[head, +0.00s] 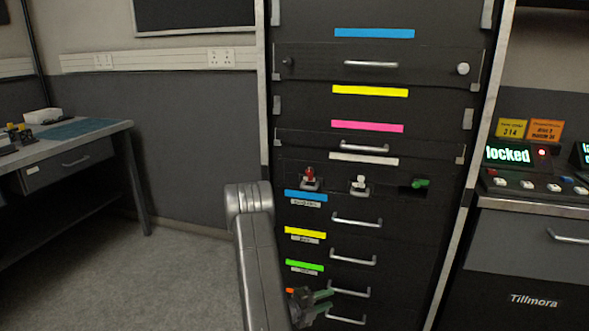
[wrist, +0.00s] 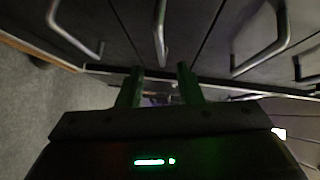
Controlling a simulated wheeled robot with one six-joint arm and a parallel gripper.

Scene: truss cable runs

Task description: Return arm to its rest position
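My gripper (head: 318,301) is low in front of the dark drawer cabinet (head: 420,240) in the head view. In the wrist view its two green fingers (wrist: 159,86) stand apart with nothing visible between them. The gripper is open and empty. My grey arm link (head: 258,265) rises in front of the cabinet's left edge. Drawer handles (wrist: 160,35) lie just beyond the fingertips in the wrist view. I cannot tell whether the gripper touches the cabinet.
A workbench (head: 75,150) with a drawer stands at the left. A console (head: 530,190) with a "locked" display stands at the right. Three small switches, one red (head: 309,176), are on the cabinet's panel. Floor (head: 170,275) is clear at the lower left.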

